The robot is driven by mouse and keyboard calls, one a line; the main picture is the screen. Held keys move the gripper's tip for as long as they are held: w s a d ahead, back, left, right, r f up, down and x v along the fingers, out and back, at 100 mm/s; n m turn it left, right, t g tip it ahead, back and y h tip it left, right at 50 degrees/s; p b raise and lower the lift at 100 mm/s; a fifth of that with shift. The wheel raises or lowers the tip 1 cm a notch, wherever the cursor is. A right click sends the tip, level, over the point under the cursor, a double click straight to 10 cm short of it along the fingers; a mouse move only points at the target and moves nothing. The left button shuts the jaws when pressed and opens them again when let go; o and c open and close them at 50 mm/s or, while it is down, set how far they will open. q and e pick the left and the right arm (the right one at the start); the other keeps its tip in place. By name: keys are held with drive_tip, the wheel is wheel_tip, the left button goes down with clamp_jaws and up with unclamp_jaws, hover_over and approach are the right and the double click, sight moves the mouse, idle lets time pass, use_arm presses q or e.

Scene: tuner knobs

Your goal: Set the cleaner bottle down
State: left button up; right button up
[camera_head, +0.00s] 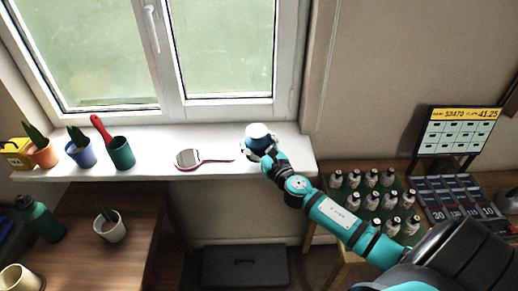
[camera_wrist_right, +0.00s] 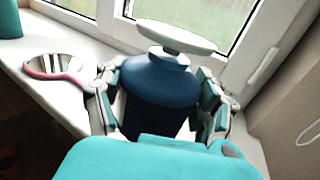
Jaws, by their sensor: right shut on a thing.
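The cleaner bottle (camera_head: 260,132) is blue with a white top. It is over the right part of the white windowsill (camera_head: 225,170), close to the window frame. My right gripper (camera_head: 262,150) is shut on it. In the right wrist view the bottle (camera_wrist_right: 158,82) stands roughly upright between the two fingers of the right gripper (camera_wrist_right: 160,90), one on each side. Its lower end is hidden behind my gripper, so I cannot tell whether it touches the sill. My left gripper is not in view.
A hand mirror (camera_head: 190,158) lies on the sill left of the bottle. Further left stand a green pot (camera_head: 122,153), a blue pot (camera_head: 82,154) and an orange pot (camera_head: 45,155). Several small bottles (camera_head: 372,200) stand on the table at right, below my arm.

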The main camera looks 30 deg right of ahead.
drive_tip(key=shift+w+d+f, duration=0.15)
drive_tip(key=shift+w+d, duration=0.3)
drive_tip(key=shift+d, duration=0.2)
drive_tip(key=shift+f+b, duration=1)
drive_tip(key=shift+f, duration=0.65)
drive_tip(key=shift+f, duration=0.2)
drive_tip(key=o, duration=1.5)
drive_tip(key=shift+r, duration=0.1)
